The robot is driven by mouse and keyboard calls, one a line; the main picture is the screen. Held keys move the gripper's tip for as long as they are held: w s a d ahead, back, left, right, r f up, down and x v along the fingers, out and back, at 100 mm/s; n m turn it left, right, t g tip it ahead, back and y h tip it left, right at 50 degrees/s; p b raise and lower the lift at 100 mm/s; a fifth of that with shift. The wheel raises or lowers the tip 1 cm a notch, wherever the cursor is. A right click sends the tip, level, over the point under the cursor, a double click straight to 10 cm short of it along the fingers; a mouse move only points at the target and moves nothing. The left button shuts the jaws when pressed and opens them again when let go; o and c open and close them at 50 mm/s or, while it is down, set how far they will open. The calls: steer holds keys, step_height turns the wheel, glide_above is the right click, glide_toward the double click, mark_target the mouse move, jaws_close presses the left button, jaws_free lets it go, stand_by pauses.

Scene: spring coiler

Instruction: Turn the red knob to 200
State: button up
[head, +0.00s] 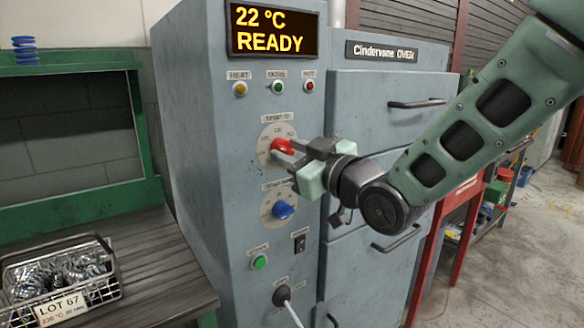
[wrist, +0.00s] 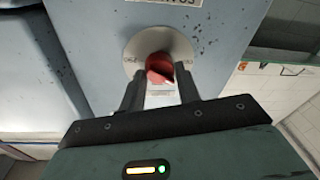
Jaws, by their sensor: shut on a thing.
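The red knob (head: 281,148) sits on a pale round dial (head: 266,158) on the front of the blue-grey oven cabinet. My gripper (head: 298,152) reaches it from the right in the head view. In the wrist view the red knob (wrist: 159,68) lies between the tips of my two dark fingers (wrist: 160,90), and my gripper is shut on it. The fingers cover part of the dial's scale, and I cannot read the knob's setting. The display (head: 272,30) above reads 22 °C READY.
A blue knob (head: 283,210) sits just below, with a green button (head: 259,262), a black switch (head: 299,243) and a lever (head: 282,296) lower down. Oven drawers with handles (head: 417,103) are at right. A wire basket (head: 60,280) of springs stands on the bench at left.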

steer(key=shift+f+m+b, duration=0.1)
steer(key=shift+m+b, duration=0.65)
steer(key=shift+m, duration=0.35)
steer(key=o, duration=1)
steer(key=shift+c, duration=0.2)
steer(key=shift+s+d, duration=0.1)
